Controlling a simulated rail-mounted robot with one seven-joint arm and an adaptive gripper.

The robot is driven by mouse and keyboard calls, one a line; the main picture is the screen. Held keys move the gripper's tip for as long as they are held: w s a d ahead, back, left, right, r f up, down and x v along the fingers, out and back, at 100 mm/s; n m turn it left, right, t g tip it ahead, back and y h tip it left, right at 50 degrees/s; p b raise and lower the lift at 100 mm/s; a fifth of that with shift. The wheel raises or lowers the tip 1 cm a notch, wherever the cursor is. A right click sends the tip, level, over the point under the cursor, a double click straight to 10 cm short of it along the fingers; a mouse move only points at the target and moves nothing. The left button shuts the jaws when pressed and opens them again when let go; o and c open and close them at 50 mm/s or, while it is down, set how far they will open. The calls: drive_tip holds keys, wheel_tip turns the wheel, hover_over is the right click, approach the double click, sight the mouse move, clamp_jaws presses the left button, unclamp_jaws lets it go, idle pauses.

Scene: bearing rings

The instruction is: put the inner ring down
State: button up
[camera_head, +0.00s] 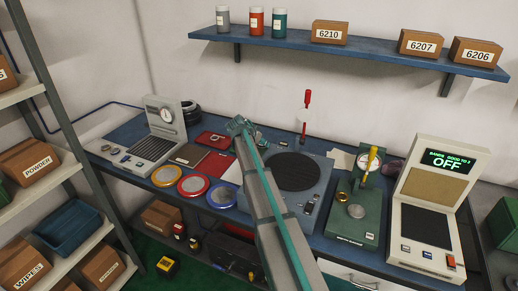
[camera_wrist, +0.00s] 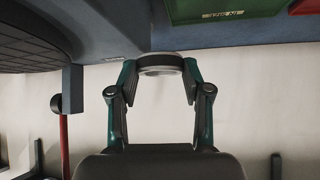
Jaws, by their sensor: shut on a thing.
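The inner ring (camera_wrist: 160,60) shows in the wrist view as a dark band with a pale silvery rim, seen at a slant. My gripper (camera_wrist: 161,70) is shut on it, with one teal finger on each side. In the head view my gripper (camera_head: 240,127) is over the back of the blue bench (camera_head: 122,131), left of the round dark plate. The ring cannot be made out there. Whether the ring touches anything beneath is not clear.
The dark round plate machine (camera_head: 296,172) stands right of my gripper. A red upright handle (camera_head: 306,110) is behind it. Red trays (camera_head: 214,140) and yellow, red and blue round dishes (camera_head: 193,184) lie to the left. A green press (camera_head: 356,211) stands farther right.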

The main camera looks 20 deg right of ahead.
drive_tip(key=w+d+f+p, duration=0.1)
drive_tip(key=w+d, duration=0.1)
drive_tip(key=w, duration=0.2)
drive_tip(key=p, duration=0.3)
hover_over(262, 152)
drive_tip(key=s+a, duration=0.1)
drive_tip(key=a, duration=0.1)
wheel_tip(262, 152, down, 6)
drive_tip(key=shift+s+f, duration=0.1)
drive_tip(key=shift+f, duration=0.1)
wheel_tip(262, 152, down, 3)
drive_tip(key=shift+r+p, duration=0.15)
drive_tip(key=shift+p, duration=0.75)
drive_tip(key=shift+f, duration=0.3)
drive_tip(key=shift+f+b, duration=0.2)
drive_tip(key=shift+b, duration=0.2)
drive_tip(key=o, duration=1)
drive_tip(key=shift+r, duration=0.1)
